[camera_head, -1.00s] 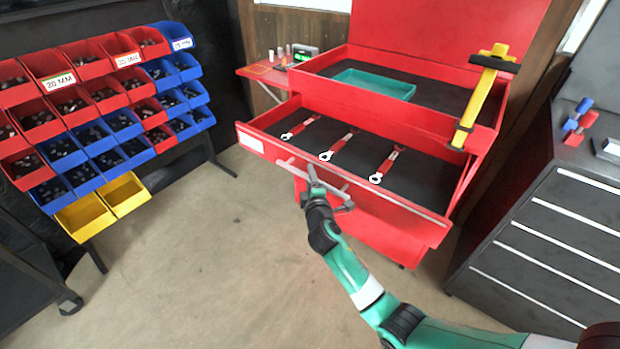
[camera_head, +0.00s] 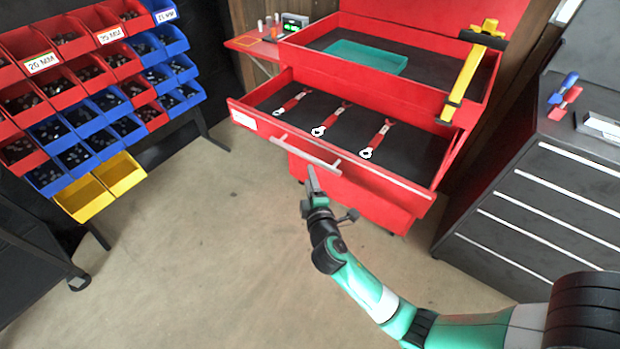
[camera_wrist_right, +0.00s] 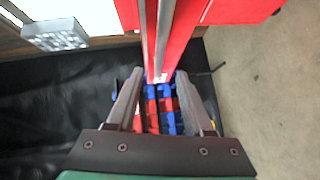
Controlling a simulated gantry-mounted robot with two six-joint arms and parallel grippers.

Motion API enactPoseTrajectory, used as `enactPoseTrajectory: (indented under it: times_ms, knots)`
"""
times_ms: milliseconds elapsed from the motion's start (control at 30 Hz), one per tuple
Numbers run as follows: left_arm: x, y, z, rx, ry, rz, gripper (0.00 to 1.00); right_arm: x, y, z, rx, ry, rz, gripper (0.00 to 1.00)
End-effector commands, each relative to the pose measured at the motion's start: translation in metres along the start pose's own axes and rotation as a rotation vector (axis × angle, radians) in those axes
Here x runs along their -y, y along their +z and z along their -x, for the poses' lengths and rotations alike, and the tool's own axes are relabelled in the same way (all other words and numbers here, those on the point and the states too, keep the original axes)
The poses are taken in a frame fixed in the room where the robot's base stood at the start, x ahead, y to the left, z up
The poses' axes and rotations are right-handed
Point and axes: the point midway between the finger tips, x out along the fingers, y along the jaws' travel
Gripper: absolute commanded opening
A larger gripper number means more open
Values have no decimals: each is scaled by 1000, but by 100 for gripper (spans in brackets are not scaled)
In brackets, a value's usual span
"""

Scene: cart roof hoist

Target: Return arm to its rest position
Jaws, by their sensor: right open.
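My right arm (camera_head: 365,285), green and black, comes in from the lower right in the head view. Its gripper (camera_head: 331,196) is open and empty, just in front of and below the grey handle (camera_head: 305,155) of the red drawer (camera_head: 400,178). In the right wrist view the two fingers (camera_wrist_right: 163,100) stand apart, with the handle bar and red drawer front beyond them. The drawer is pulled open and holds three red-handled wrenches (camera_head: 330,122) on its dark lining. My left gripper is not in view.
Sloping racks of red, blue and yellow bins (camera_head: 100,100) stand at the left. A dark drawer cabinet (camera_head: 545,200) stands at the right. The floor in front is free.

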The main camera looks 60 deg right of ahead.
Motion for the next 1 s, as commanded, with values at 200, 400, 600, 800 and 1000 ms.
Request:
enactPoseTrajectory:
  times_ms: [200, 400, 600, 800, 1000]
  knots:
    - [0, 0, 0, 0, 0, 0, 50, 0, 0, 0, 0, 0, 0, 52]
    - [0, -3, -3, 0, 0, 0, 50, -4, -4, 1, -7, 0, 0, 52]
    - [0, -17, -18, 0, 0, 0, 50, -83, -58, 3, -86, 90, -86, 52]
    - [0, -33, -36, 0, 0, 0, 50, -236, -142, 38, -308, 209, -415, 52]
    - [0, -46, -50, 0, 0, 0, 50, -385, -199, 114, -648, 240, -852, 52]
